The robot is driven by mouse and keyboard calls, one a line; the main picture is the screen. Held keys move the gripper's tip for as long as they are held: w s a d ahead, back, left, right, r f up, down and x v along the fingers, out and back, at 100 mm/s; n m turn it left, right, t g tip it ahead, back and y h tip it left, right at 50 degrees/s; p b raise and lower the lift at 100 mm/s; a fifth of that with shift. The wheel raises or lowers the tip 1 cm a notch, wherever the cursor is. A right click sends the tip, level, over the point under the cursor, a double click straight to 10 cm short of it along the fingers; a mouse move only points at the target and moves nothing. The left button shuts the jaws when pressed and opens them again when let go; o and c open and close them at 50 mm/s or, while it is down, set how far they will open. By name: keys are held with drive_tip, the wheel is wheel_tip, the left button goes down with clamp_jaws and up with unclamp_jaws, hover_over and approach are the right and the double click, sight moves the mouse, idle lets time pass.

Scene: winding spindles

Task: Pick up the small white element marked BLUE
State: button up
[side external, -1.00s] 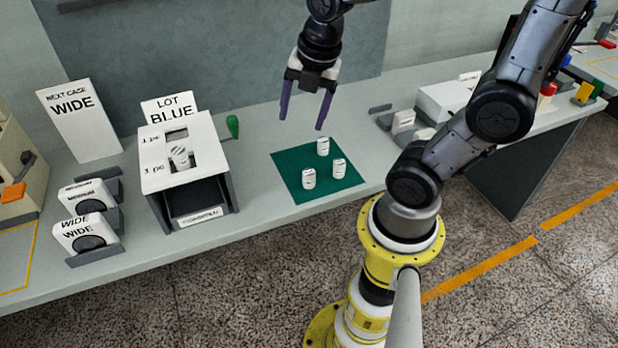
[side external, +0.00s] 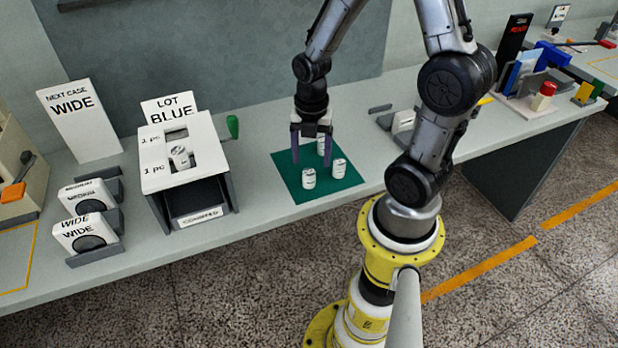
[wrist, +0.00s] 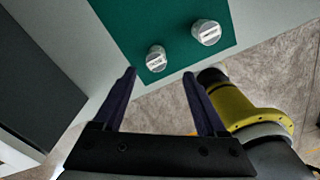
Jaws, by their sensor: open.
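Three small white cylindrical elements stand on the green mat (side external: 287,159): one at the front left (side external: 309,178), one at the right (side external: 339,168) and one at the back (side external: 321,147). Their dark marks are too small to read, so I cannot tell which says BLUE. My gripper (side external: 311,162) is open, pointing down over the mat, and its fingers partly cover the back element. In the wrist view, two white elements (wrist: 156,59) (wrist: 206,33) show beyond the open fingertips, with nothing between the fingers; the third is not visible there.
A white dispenser-like box (side external: 160,180) with a "LOT BLUE" sign (side external: 170,109) and a green handle (side external: 232,126) stands left of the mat; another white element (side external: 180,157) sits in its slot. Blocks marked WIDE (side external: 82,232) stand farther left. Bare table surrounds the mat.

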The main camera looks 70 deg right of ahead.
sight(309, 172)
drive_tip(key=shift+w+f, duration=0.2)
drive_tip(key=shift+f, duration=1.1)
drive_tip(key=shift+w+f, duration=0.15)
drive_tip(key=shift+f, duration=1.15)
clamp_jaws()
